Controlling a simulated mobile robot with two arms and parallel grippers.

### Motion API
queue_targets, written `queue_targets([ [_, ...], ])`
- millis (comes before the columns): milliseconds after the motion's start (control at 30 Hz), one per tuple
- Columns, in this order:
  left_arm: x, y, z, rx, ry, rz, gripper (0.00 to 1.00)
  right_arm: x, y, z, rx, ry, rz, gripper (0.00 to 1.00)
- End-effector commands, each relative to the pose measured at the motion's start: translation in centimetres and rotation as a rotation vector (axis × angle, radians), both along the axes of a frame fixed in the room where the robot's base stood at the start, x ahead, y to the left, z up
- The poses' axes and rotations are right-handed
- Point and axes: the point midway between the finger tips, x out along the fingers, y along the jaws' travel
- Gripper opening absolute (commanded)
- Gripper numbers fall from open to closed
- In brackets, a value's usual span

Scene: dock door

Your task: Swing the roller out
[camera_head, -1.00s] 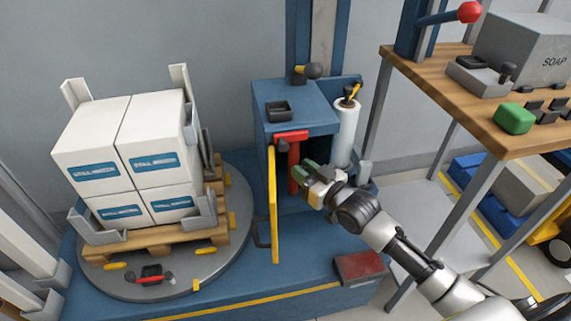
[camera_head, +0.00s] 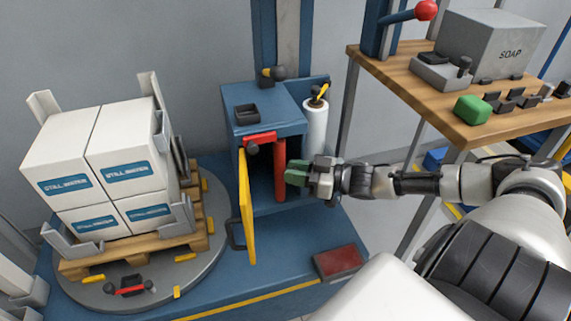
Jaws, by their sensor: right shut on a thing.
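The red upright roller (camera_head: 280,170) stands at the open front of the blue cabinet (camera_head: 262,110), below and right of a red bar (camera_head: 260,138). My right gripper (camera_head: 294,173), with green finger pads, comes in from the right and is shut on the roller at about mid-height. The fingertips are partly hidden, so the exact contact does not show. The yellow door (camera_head: 246,208) of the cabinet stands open, to the left of the roller. My left gripper is not in view.
A white film roll (camera_head: 315,130) stands upright right of the cabinet, close to my right gripper. A pallet (camera_head: 130,250) of white boxes (camera_head: 128,150) sits on a round turntable (camera_head: 205,262) at left. A wooden table (camera_head: 440,110) stands at right.

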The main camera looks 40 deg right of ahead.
Motion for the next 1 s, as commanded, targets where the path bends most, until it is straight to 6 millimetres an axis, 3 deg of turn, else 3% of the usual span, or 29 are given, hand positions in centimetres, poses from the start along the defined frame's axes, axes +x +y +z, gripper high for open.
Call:
queue_targets([
  [500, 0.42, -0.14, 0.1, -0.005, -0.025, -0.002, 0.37, -0.17, -0.22, -0.04, -0.001, -0.001, 0.016, 0.0],
  [533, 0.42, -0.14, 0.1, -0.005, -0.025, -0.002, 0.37, -0.17, -0.22, -0.05, -0.001, -0.001, 0.016, 0.29],
  [667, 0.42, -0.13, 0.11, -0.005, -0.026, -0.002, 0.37, -0.16, -0.23, -0.04, -0.001, -0.001, 0.015, 0.49],
  [1000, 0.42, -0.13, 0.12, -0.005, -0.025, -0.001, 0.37, -0.03, -0.4, 0.06, -0.002, -0.001, 0.011, 0.51],
])
